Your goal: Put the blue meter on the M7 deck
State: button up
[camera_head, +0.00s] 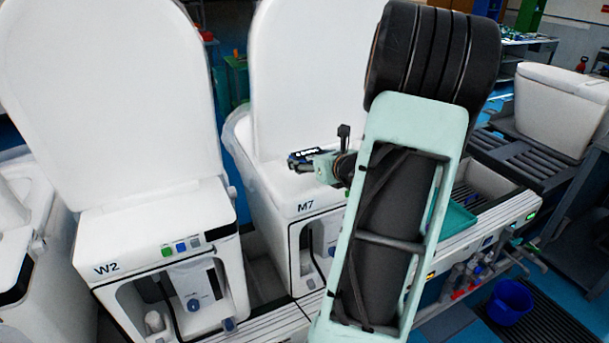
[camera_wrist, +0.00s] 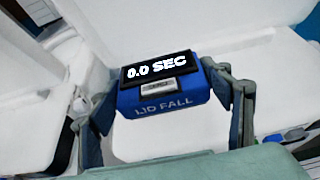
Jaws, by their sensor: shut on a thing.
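The blue meter (camera_wrist: 165,95) has a black display reading "0.0 SEC" and the label "LID FALL". In the wrist view it sits between the two fingers of my gripper (camera_wrist: 172,110), which is shut on it. In the head view the meter (camera_head: 308,156) shows small and dark at the tip of my gripper (camera_head: 318,164), over the white deck of the toilet marked M7 (camera_head: 283,200). The raised M7 lid (camera_head: 300,80) stands behind it. I cannot tell whether the meter touches the deck. My arm hides the right part of M7.
The toilet marked W2 (camera_head: 150,235), with its lid (camera_head: 110,90) raised, stands to the left. A conveyor with a teal tray (camera_head: 458,219) is at the right. A blue bucket (camera_head: 510,301) stands on the floor. A white tank (camera_head: 560,108) sits at the far right.

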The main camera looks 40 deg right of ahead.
aim_at(304, 182)
jog(key=shift+w+a+f, duration=0.3)
jog(key=shift+w+f, duration=0.25)
jog(key=shift+f, duration=0.05)
jog(key=shift+w+a+f, duration=0.1)
jog(key=shift+w+f, duration=0.1)
jog(key=shift+f, duration=0.8)
jog(key=shift+w+a+f, duration=0.1)
jog(key=shift+w+f, duration=0.05)
jog(key=shift+f, duration=0.85)
jog(key=shift+f, duration=0.1)
jog(key=o, duration=1.4)
jog(key=shift+c, duration=0.2)
jog(key=shift+s+r, duration=0.15)
jog(key=shift+r, duration=0.05)
jog(key=v, duration=1.1)
jog(key=shift+s, duration=0.4)
jog(key=shift+a+r, duration=0.1)
